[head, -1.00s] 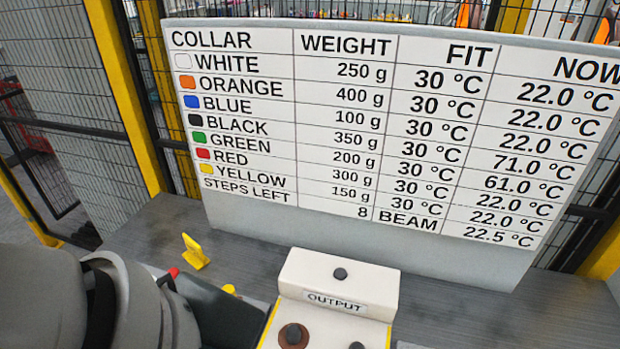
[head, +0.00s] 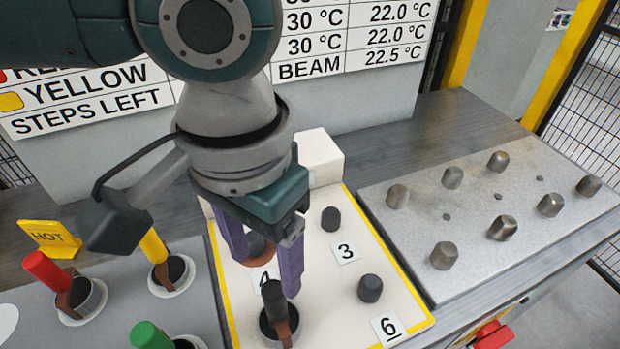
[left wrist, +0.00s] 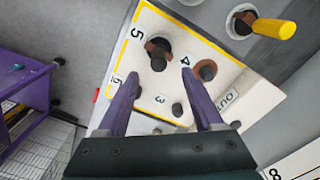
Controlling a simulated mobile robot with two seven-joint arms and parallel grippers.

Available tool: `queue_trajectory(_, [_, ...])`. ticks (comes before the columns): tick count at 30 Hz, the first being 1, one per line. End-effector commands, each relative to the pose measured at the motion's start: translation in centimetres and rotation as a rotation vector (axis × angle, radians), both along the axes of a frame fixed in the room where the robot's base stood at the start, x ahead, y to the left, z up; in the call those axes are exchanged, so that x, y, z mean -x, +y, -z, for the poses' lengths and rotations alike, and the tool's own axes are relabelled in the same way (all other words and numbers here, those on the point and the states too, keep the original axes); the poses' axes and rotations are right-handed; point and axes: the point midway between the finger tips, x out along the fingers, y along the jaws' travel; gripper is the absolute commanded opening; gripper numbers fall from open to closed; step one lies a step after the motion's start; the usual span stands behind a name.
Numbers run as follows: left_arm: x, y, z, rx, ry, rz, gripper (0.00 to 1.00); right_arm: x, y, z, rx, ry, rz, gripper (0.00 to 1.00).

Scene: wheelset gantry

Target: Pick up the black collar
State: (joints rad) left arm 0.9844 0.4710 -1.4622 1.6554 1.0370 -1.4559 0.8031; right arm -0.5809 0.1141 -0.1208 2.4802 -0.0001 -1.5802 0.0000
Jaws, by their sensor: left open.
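The black collar (head: 275,307), with an upright black handle and a brown piece at its side, sits at the front left of the white output panel (head: 325,270). In the left wrist view the black collar (left wrist: 158,50) is by the number 5, just beyond my fingertips. My left gripper (head: 265,275) is open and points down over the panel, its purple fingers apart. A dark peg with a brown ring (left wrist: 205,71) by the number 4 shows near one finger. My left gripper (left wrist: 158,76) appears empty. I cannot tell whether a finger touches anything. My right gripper is not in view.
Red (head: 48,272), yellow (head: 154,247) and green (head: 150,336) handles stand on the grey panel at left, near a yellow HOT sign (head: 50,238). Dark pegs (head: 370,288) stand on the output panel. A grey plate with several knobs (head: 470,230) is at right.

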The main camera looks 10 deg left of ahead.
Motion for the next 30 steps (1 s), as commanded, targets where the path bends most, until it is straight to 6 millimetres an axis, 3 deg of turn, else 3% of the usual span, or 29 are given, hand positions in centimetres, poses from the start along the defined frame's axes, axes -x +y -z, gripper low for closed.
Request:
queue_trajectory(16, [0.1,-0.1,7.1,0.001,0.001,0.004,0.68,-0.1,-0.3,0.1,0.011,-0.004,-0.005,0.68])
queue_trajectory(25, [0.0,-0.1,7.6,0.002,0.000,0.004,0.68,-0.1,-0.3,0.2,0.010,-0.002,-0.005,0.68])
queue_trajectory(30, [0.0,-0.1,7.6,0.002,0.001,0.004,0.50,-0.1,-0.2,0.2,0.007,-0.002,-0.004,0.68])
